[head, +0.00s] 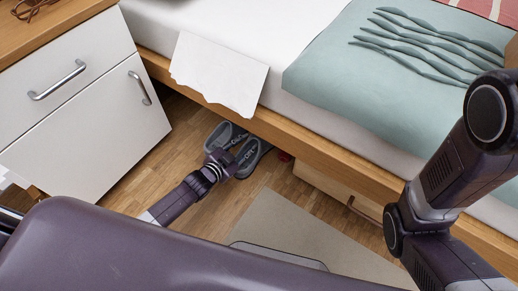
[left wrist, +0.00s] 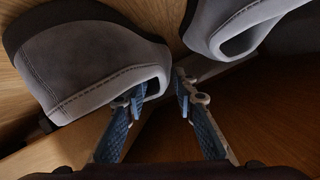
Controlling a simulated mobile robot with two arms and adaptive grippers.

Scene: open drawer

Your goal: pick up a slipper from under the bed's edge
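Two grey slippers lie on the wood floor at the bed's edge, a left one (head: 217,136) and a right one (head: 262,146), with light lettering inside. In the left wrist view the left slipper (left wrist: 85,65) and right slipper (left wrist: 232,22) show close up. My left gripper (head: 228,160) is over the near part of the pair. Its two blue-padded fingers (left wrist: 163,90) stand apart. The edge of the left slipper's opening reaches between the fingertips; I cannot tell whether they touch it. My right arm shows at the right, its gripper outside the frame.
The bed's wooden rail (head: 315,160) runs above the slippers, with a white sheet of cloth or paper (head: 220,72) hanging over it. A white cabinet (head: 85,105) stands to the left. A wooden under-bed drawer (head: 335,190) and a beige mat (head: 300,230) lie to the right.

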